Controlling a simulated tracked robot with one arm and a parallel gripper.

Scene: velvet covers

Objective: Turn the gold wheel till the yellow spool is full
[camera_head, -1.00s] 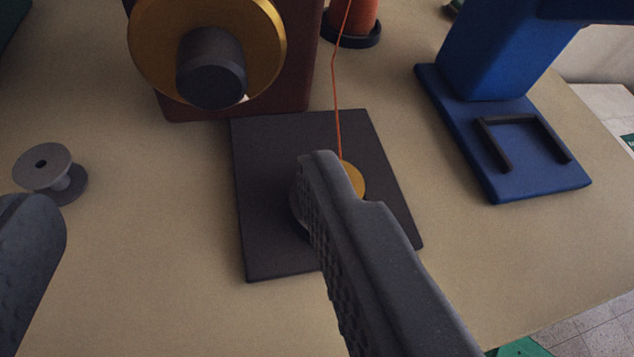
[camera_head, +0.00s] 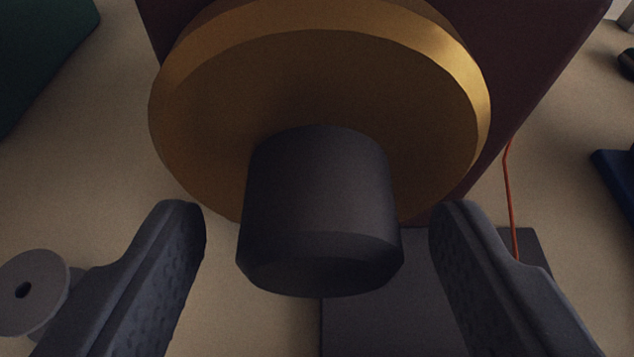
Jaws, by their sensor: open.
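The gold wheel (camera_head: 210,120) fills the upper middle of the view, mounted on a dark red block (camera_head: 540,60). Its dark grey round knob (camera_head: 318,210) sticks out toward me. My gripper (camera_head: 318,215) is open, with one finger on each side of the knob and a visible gap on both sides. I cannot tell how far forward the fingertips reach along the knob. The yellow spool is not visible now. An orange thread (camera_head: 509,200) runs down to the dark plate at the right.
A dark flat plate (camera_head: 375,325) lies below the knob, partly behind my right finger. A grey spool (camera_head: 32,290) stands at the lower left, close to my left finger. A blue object (camera_head: 615,180) is at the right edge, and a green one (camera_head: 40,50) at the upper left.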

